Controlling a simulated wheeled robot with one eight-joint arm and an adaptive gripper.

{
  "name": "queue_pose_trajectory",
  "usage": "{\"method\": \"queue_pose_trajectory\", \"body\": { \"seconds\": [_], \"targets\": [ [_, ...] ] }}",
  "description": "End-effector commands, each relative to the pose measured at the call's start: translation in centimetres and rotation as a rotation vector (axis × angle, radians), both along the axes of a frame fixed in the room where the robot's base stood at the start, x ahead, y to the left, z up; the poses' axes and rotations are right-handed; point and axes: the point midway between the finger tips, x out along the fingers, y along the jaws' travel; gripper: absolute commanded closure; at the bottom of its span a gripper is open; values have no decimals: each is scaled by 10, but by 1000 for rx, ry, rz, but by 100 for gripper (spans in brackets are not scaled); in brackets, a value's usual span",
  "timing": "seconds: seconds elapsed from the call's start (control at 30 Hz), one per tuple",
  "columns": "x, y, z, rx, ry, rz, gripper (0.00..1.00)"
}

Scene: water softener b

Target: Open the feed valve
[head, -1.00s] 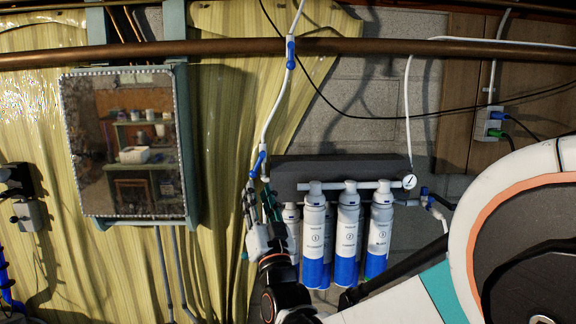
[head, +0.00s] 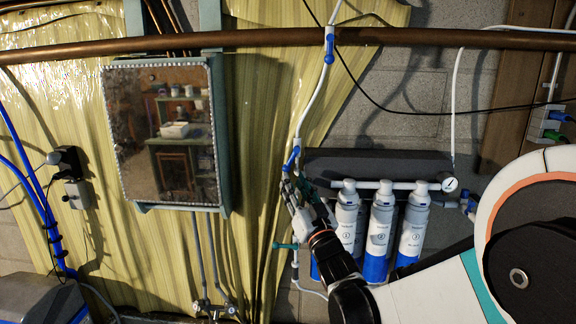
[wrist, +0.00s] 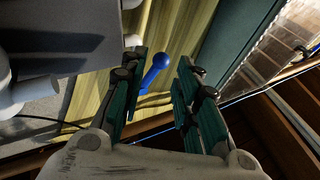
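A blue valve handle (head: 291,158) sits on the white hose left of the filters, tilted. Another blue handle (head: 329,48) is higher on the hose, at the copper pipe. I cannot tell from labels which one is the feed valve. My gripper (head: 291,190) is just below the lower handle in the head view. In the wrist view my gripper (wrist: 161,64) is open, its teal-padded fingers apart. A blue handle (wrist: 155,72) shows between the fingertips, nearer the left finger, with no clear contact. The valve body is hidden in the wrist view.
White-and-blue filter cartridges (head: 380,235) hang right of my gripper under a dark bracket (head: 375,162). A pressure gauge (head: 450,184) is at their right. A mirror cabinet (head: 165,135) hangs left. The copper pipe (head: 200,42) crosses above; yellow curtain (head: 255,110) lies behind.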

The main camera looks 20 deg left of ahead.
Motion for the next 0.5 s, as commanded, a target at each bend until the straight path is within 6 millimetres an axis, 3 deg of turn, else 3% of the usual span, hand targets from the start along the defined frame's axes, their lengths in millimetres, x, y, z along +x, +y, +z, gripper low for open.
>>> {"method": "queue_pose_trajectory", "body": {
  "seconds": [0.23, 0.5],
  "targets": [
    [31, 26, 18, 0, 0, 0, 71],
    [46, 37, 25, 1, -1, 0, 71]
  ]
}}
